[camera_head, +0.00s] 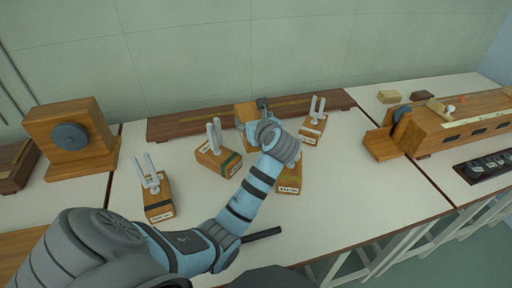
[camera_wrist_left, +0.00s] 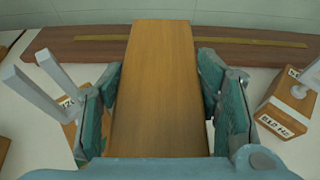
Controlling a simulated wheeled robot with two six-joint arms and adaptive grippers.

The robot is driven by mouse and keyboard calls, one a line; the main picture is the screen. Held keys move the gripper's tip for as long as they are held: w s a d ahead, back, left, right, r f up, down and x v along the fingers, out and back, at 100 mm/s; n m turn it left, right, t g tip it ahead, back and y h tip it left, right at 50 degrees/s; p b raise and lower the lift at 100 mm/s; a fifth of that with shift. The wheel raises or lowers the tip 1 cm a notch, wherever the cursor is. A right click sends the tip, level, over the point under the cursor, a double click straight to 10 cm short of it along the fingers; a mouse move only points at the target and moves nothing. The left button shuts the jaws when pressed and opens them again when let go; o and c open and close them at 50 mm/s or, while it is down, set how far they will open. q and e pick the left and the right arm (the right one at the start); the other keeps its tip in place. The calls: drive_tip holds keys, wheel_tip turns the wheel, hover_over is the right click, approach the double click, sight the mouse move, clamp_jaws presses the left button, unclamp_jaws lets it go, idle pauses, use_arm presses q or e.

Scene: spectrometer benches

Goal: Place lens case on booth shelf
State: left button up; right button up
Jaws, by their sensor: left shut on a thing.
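My left gripper (camera_head: 257,110) reaches over the middle table and is shut on a plain wooden block-shaped case (camera_head: 243,108), taken to be the lens case. In the left wrist view the case (camera_wrist_left: 152,85) fills the space between the two teal finger pads, which touch its sides. Its lower part is hidden, so I cannot tell whether it touches the table. No thing in view is clearly marked as the booth shelf. My right gripper is not in view.
Labelled wooden blocks with pale prongs stand around my gripper, including one at left (camera_head: 158,197), one nearer (camera_head: 219,160) and one at right (camera_head: 313,130). A long dark board (camera_head: 185,124) lies behind. A wooden instrument (camera_head: 455,125) stands on the right bench.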

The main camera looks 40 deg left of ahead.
use_arm(q)
wheel_tip(320, 180, down, 8)
drive_tip(key=shift+w+f+b, duration=0.15)
drive_tip(key=shift+f+b, duration=0.1)
drive_tip(key=shift+b, duration=0.9)
drive_tip(key=shift+f, duration=0.2)
drive_tip(key=shift+r, duration=0.1)
drive_tip(key=o, duration=1.2)
drive_tip(key=shift+c, duration=0.2)
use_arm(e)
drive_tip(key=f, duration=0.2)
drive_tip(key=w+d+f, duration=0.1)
